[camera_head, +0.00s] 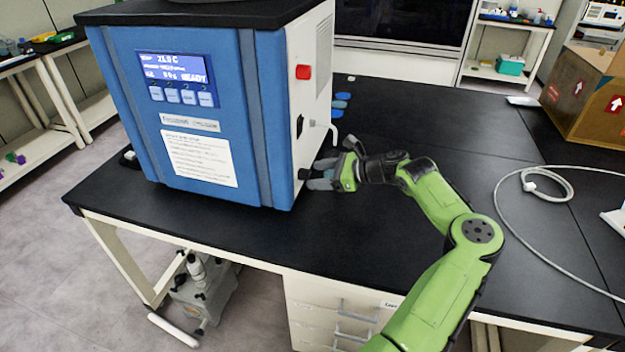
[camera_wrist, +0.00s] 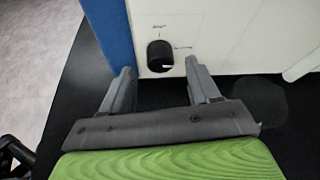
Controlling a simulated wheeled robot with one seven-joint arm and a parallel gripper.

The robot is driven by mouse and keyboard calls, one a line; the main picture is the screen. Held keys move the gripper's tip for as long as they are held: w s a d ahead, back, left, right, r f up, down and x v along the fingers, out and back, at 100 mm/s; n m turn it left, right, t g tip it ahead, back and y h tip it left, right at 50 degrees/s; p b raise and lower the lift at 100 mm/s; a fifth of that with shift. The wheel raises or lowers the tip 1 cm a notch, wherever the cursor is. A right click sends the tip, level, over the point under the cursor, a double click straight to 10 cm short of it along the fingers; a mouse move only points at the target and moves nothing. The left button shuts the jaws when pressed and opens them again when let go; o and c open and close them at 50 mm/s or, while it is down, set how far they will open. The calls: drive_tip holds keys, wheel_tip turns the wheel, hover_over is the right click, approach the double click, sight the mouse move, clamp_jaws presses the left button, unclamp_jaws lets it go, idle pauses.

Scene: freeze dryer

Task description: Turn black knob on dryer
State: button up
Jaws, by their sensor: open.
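The freeze dryer (camera_head: 245,110) is a blue-fronted box with a white side panel, standing on the black bench. In the wrist view its black knob (camera_wrist: 160,56) sits low on the white side panel (camera_wrist: 225,30), between and beyond my fingertips. My gripper (camera_head: 318,178) is at the dryer's lower right side, with its fingers pointing at the panel. The wrist view shows my gripper (camera_wrist: 161,75) open, one finger on each side of the knob's line, with nothing between them. I cannot tell whether the fingertips touch the panel.
A red switch (camera_head: 303,72) and a white pipe stub (camera_head: 330,128) are on the dryer's side above my gripper. Small blue items (camera_head: 341,103) lie behind. A white cable (camera_head: 530,240) and a cardboard box (camera_head: 590,100) are at right. The bench middle is clear.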

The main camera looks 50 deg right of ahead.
drive_tip(key=shift+x, duration=1.2)
drive_tip(key=c, duration=1)
drive_tip(key=shift+c, duration=0.2)
